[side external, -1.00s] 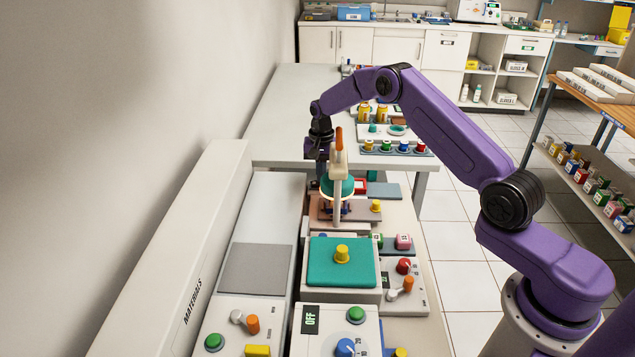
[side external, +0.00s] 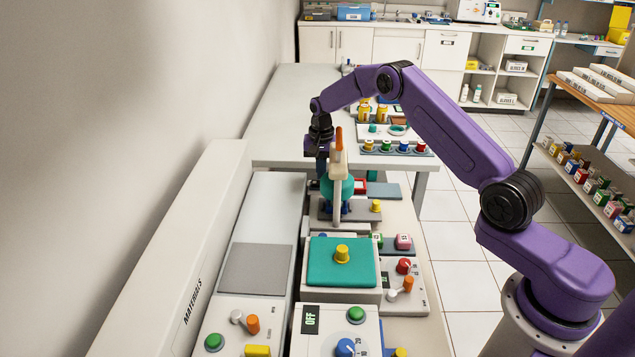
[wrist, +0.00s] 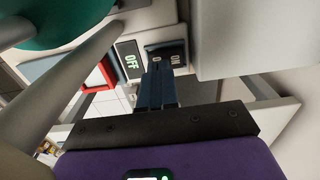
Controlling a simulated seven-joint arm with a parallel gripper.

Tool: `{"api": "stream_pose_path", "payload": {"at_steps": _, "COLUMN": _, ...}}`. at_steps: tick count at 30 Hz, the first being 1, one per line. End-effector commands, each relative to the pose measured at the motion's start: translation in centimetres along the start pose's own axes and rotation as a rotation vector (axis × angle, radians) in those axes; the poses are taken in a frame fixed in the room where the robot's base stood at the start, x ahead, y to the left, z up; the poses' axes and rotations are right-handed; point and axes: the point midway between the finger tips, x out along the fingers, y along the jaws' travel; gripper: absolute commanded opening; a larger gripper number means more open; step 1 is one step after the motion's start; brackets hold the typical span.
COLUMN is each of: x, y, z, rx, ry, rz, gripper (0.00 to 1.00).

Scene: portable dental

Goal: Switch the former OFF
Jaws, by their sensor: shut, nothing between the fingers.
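The former, with a teal dome (side external: 345,188) and a pale upright lever with an orange tip (side external: 338,140), stands beyond the teal-topped unit in the side view. No glow shows under its dome. In the wrist view its small display (wrist: 130,60) reads OFF, beside a dark rocker switch (wrist: 168,52) with a mark reading ON. My gripper (wrist: 160,72) is shut and empty, its fingertips at the near edge of the switch. I cannot tell whether they touch it. In the side view my gripper (side external: 322,165) is left of the lever, its tips partly hidden.
The teal dome (wrist: 55,20) and a pale bar (wrist: 70,85) stand close on the left in the wrist view. A white block (wrist: 240,40) is close on the right. A teal-topped unit (side external: 320,270) and control panels with knobs are nearer in the side view.

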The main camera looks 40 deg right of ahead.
Motion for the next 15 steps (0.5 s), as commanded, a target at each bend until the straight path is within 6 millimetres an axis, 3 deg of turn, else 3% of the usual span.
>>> {"api": "stream_pose_path", "payload": {"at_steps": 15, "x": -3.7, "y": -0.1, "z": 0.0, "rx": -0.001, "ry": 0.002, "rz": -0.002, "gripper": 0.0}}
